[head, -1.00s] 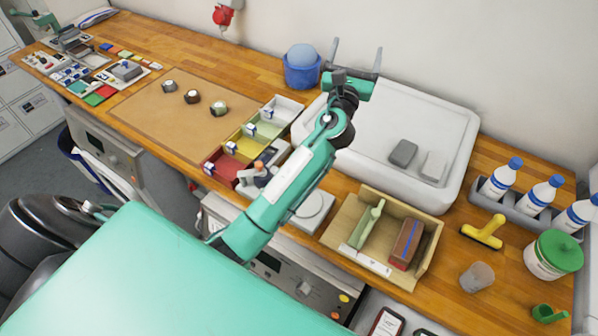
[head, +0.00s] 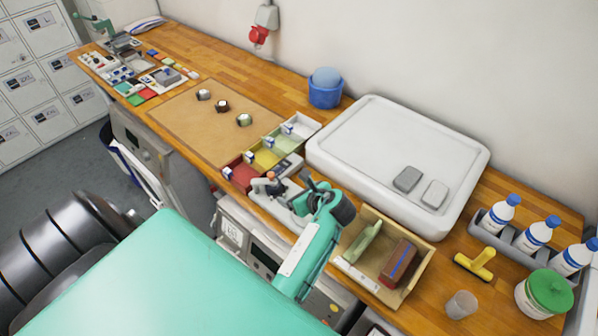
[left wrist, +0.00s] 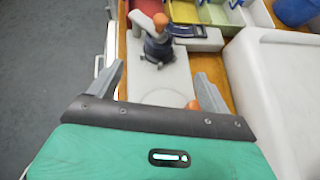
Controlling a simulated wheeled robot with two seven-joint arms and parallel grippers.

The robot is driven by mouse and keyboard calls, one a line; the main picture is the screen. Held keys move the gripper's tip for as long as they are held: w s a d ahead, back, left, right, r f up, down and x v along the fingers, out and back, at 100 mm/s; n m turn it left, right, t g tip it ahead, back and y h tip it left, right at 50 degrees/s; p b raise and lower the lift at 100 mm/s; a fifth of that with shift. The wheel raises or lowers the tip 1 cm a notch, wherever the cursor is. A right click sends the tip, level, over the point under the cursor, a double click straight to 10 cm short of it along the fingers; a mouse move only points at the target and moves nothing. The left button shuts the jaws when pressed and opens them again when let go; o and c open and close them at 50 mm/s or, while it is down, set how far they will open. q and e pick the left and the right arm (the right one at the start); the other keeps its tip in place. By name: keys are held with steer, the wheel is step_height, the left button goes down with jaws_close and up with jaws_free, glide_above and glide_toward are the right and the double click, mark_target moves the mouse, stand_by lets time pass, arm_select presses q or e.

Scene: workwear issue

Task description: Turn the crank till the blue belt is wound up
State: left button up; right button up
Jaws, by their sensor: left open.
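The winder (head: 272,186) is a grey base at the bench's front edge, with a dark blue upright part and an orange knob on top. It also shows in the left wrist view (left wrist: 158,48), with a pale round plate on its base nearer the gripper. A dark blue piece (left wrist: 190,31) lies behind the upright; I cannot tell whether it is the blue belt. My left gripper (head: 302,190) is open above the right part of the winder. In the left wrist view its fingers (left wrist: 157,75) stand either side of the base, with nothing between them gripped. My right gripper is not seen.
Coloured bins (head: 263,160) stand behind the winder. A large white tray (head: 350,135) lies right of them. A wooden box (head: 420,284) with a green tool and a brown block is close right of my left gripper. A brown mat (head: 195,122) is at left.

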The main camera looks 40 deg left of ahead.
mark_target(278, 188)
arm_select(q)
steer(key=shift+a+f, duration=0.15)
steer(key=x, duration=0.5)
steer(key=b+x, duration=0.6)
steer(key=shift+w+a+f, duration=0.1)
steer(key=shift+a+f, duration=0.05)
steer(key=shift+f, duration=0.3)
steer(key=shift+b+x, duration=0.75)
steer(key=shift+x, duration=0.15)
steer(key=shift+a+r, duration=0.1)
steer(key=shift+r, duration=0.05)
